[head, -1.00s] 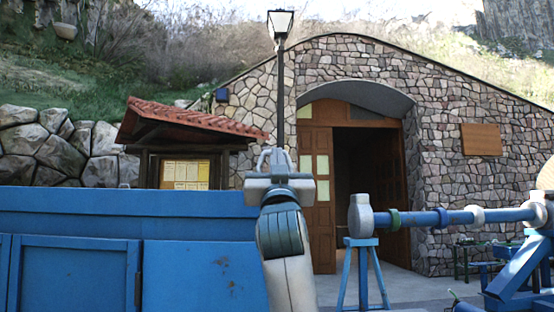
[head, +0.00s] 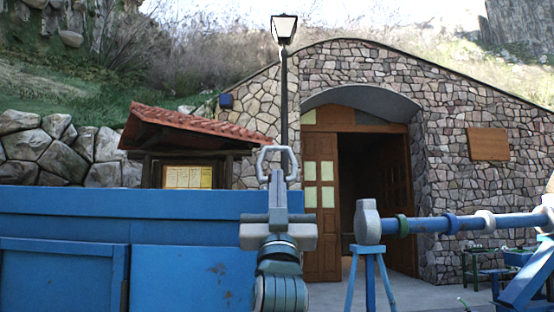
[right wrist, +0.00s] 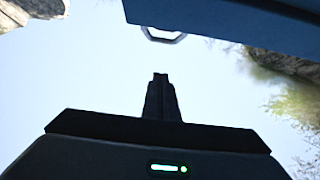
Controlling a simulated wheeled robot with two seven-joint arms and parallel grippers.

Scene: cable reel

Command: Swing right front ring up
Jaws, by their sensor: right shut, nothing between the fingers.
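A grey angular ring (head: 263,160) stands up above the top edge of the blue metal body (head: 110,225), just left of the lamp post. It also shows in the right wrist view (right wrist: 163,36), jutting from the edge of a blue part. My right gripper (head: 277,178) is shut and empty, with its fingers pointing up and overlapping the ring's lower part in the head view. In the right wrist view the shut fingers (right wrist: 160,78) point at the ring with a visible gap. The ring's lower end is hidden behind my gripper. My left gripper is out of view.
A blue shaft (head: 430,225) with several collars and a grey end lies right of my right arm. A blue trestle (head: 370,270) stands under its end. A stone building with an open wooden door (head: 321,200) and a tiled-roof notice board (head: 187,177) are behind.

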